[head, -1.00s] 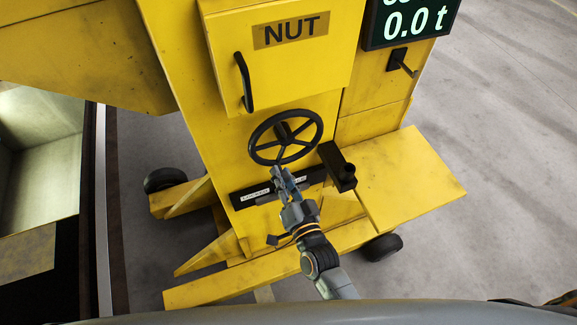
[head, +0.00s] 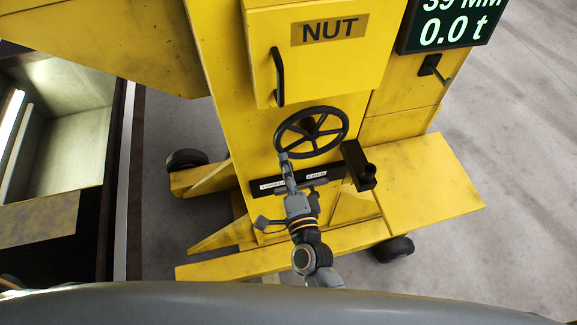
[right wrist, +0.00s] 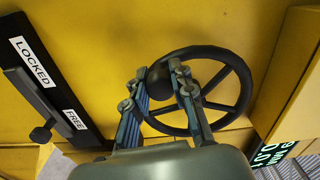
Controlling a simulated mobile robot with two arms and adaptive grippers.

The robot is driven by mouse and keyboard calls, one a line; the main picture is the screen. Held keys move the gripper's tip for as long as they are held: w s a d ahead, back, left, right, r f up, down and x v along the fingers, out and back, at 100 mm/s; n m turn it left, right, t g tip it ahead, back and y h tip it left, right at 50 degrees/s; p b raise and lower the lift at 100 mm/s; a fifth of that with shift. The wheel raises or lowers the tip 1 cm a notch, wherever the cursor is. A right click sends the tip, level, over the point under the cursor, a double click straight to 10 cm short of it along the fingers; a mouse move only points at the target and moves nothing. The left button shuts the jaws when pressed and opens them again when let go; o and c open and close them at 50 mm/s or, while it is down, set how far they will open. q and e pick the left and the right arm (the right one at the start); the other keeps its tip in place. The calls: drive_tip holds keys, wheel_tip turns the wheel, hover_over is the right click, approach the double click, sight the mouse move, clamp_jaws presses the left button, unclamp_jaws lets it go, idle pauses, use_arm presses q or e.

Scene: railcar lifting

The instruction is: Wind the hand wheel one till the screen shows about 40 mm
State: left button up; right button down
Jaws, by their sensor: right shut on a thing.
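The black hand wheel (head: 333,146) is mounted on the yellow column below the NUT cabinet. My right gripper (head: 285,160) is at the lower left of its rim. In the right wrist view my right gripper (right wrist: 160,82) is shut on the wheel's dark round knob (right wrist: 157,84), with one finger on each side. The screen (head: 455,25) at the upper right reads 39 MM, its top line partly cut off, and 0.0 t below. It also shows, cropped, in the right wrist view (right wrist: 275,153). My left gripper is not in view.
Below the wheel is a black plate (head: 262,187) marked LOCKED and FREE; in the right wrist view its lever (right wrist: 42,132) stands nearer FREE. A black box-like part (head: 359,170) juts out right of the wheel. The NUT cabinet handle (head: 278,78) is above.

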drive_tip(key=shift+r, duration=0.1)
idle(0.4)
drive_tip(key=c, duration=1.1)
unclamp_jaws()
drive_tip(key=v, duration=1.2)
